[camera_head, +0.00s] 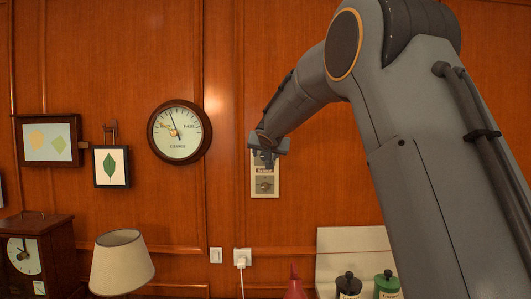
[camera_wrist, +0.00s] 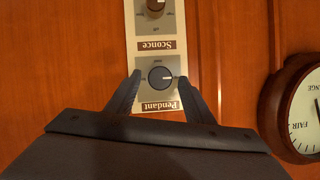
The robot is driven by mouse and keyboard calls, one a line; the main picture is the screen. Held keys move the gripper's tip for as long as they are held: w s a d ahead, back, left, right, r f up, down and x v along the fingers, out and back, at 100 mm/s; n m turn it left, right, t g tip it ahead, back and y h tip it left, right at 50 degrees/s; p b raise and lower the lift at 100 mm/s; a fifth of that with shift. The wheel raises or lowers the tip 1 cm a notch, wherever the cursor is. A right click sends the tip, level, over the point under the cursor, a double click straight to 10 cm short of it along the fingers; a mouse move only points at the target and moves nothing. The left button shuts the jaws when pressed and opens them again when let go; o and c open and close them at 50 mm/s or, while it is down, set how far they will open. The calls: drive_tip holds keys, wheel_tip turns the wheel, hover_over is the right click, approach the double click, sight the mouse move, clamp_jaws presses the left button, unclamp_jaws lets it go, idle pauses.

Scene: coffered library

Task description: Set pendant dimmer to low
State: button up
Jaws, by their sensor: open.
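The dimmer panel (camera_head: 257,190) is a pale plate on the wood wall, partly hidden by my gripper (camera_head: 267,152) in the head view. In the wrist view the panel (camera_wrist: 129,28) appears upside down. Its Pendant knob (camera_wrist: 161,77) is grey and round, with a light pointer line towards the picture's right. The Pendant label (camera_wrist: 160,105) shows between my fingers. My open gripper (camera_wrist: 161,79) has one finger on each side of this knob; contact cannot be told. The dial's small markings are unreadable.
A second knob (camera_wrist: 155,8), labelled Sconce, is on the same panel. A round wall gauge (camera_head: 179,132) hangs to the left. A lamp (camera_head: 122,262) and clock (camera_head: 35,250) stand lower left. A plugged socket (camera_head: 242,256) and canisters (camera_head: 387,284) are below.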

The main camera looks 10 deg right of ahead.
drive_tip(key=shift+w+f, duration=0.2)
drive_tip(key=shift+w, duration=0.15)
drive_tip(key=c, duration=1)
drive_tip(key=shift+c, duration=0.2)
